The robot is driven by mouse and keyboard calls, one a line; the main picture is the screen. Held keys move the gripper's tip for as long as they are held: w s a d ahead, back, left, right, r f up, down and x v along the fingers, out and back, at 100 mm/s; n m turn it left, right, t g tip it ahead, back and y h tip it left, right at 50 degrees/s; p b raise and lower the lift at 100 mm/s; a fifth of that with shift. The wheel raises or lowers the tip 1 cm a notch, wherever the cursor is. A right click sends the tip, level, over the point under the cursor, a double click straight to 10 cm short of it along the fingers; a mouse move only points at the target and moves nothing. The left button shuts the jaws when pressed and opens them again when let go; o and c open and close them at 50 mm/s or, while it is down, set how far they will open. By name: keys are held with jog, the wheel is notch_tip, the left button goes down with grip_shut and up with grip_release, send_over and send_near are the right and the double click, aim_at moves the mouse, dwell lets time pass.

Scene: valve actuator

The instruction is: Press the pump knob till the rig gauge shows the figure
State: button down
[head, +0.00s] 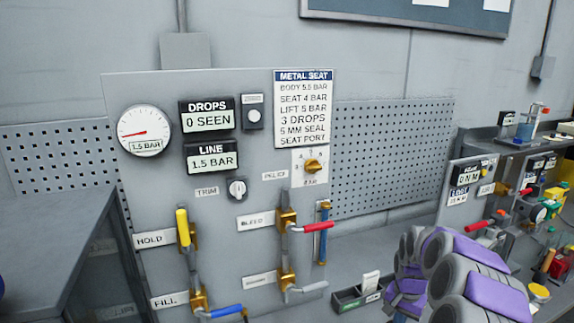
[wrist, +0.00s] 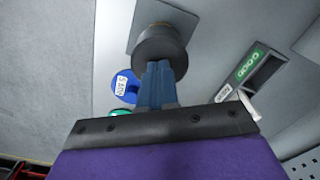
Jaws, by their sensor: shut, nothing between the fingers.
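The round rig gauge (head: 145,131) on the grey panel has a red needle pointing left and a window reading 1.5 BAR. The LINE display (head: 211,158) also reads 1.5 BAR. In the wrist view, my gripper (wrist: 158,68) is shut and empty, its blue fingers pointing at a dark round knob (wrist: 160,45) on a grey plate, which looks like the pump knob. The tips overlap the knob's lower edge; I cannot tell if they touch it. In the head view my purple arm fills the lower right, and the knob and gripper are not visible.
The METAL SEAT card (head: 303,108) lists body 5.5, seat 4 and lift 5 bar. Yellow (head: 183,227), red (head: 318,226) and blue (head: 226,311) lever handles project from the panel. A GOOD tray (wrist: 250,70) and a blue disc (wrist: 125,86) lie near my gripper.

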jog(key=shift+f, duration=1.7)
jog(key=shift+f+b, duration=0.3)
jog(key=shift+f, duration=0.15)
jog(key=shift+r+p, duration=1.15)
jog(key=shift+r, duration=2.15)
